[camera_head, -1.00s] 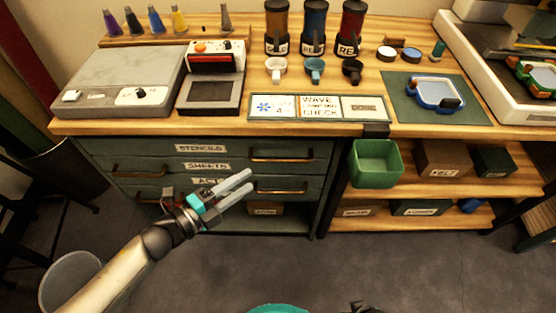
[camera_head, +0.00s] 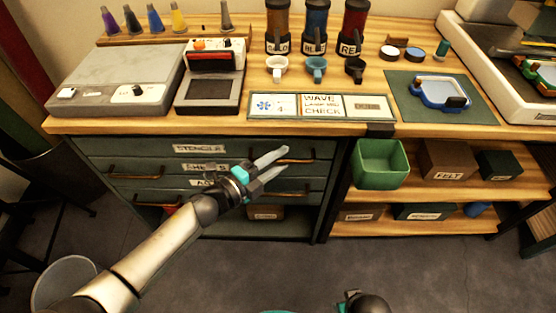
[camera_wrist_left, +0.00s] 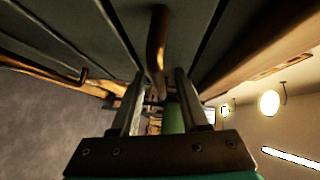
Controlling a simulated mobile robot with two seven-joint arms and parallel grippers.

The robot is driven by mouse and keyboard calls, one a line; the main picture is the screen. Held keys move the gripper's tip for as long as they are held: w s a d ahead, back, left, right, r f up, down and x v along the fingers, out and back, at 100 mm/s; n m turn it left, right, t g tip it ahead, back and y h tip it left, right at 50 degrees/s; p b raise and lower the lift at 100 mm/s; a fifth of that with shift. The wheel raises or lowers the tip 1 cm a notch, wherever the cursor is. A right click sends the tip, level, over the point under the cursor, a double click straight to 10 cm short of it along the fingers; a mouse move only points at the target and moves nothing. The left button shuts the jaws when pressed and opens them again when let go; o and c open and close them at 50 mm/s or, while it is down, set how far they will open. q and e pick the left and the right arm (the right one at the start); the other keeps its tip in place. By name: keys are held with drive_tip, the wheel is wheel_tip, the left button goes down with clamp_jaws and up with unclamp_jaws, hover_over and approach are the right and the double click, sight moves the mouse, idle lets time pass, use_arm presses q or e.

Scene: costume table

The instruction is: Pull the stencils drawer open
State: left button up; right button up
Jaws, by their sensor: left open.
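The stencils drawer (camera_head: 240,149) is the top drawer of the dark green cabinet, marked by a white label (camera_head: 199,149). It is shut. Its brass handle (camera_head: 311,160) is at the right, partly hidden behind my left gripper (camera_head: 298,160). My left gripper is open and empty, with its fingers pointing at the drawer front near that handle. In the left wrist view, a brass handle (camera_wrist_left: 157,45) shows between the two open fingers (camera_wrist_left: 160,92). I cannot tell whether the fingers touch it.
Lower drawers with brass handles (camera_head: 133,176) lie below. The wooden tabletop (camera_head: 220,124) overhangs the drawers. Open floor (camera_head: 250,270) lies in front.

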use_arm(q)
drive_tip(key=shift+c, duration=0.4)
clamp_jaws()
idle(0.9)
